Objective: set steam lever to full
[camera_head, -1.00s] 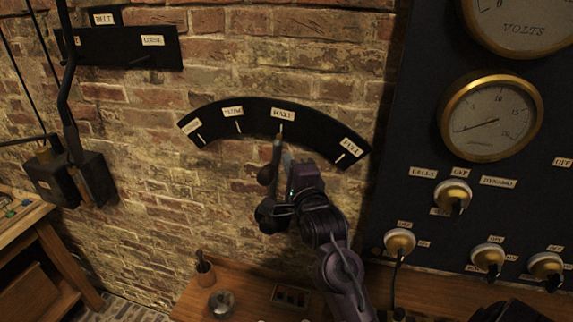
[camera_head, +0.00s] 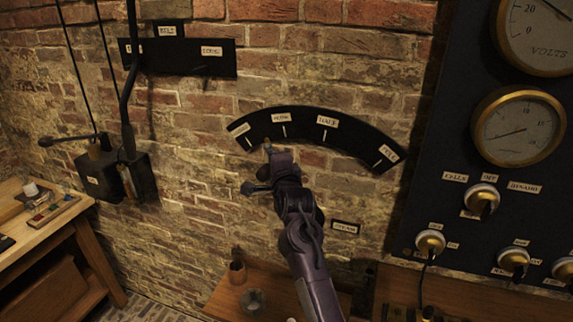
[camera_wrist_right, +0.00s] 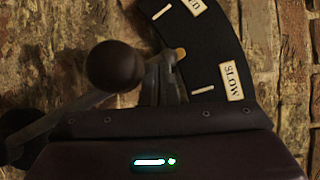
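The steam lever's black arc plate (camera_head: 352,137) is on the brick wall in the head view, labelled from left to right closed, slow, half and full. The lever's brass tip (camera_wrist_right: 180,54) shows between the closed and slow marks. Its dark ball knob (camera_wrist_right: 115,65) stands out in front of the rod in the right wrist view. My right gripper (camera_head: 272,152) is at the lever's upper part, left of the plate's middle, its fingers close together on the lever. The gripper hides much of the rod in the head view. My left gripper is not in view.
A dark panel with gauges (camera_head: 518,127) and brass switches (camera_head: 430,242) stands on the right. A belt lever box (camera_head: 118,178) is on the wall at left. A wooden bench (camera_head: 40,235) is at lower left. A shelf below holds a small pot (camera_head: 237,272).

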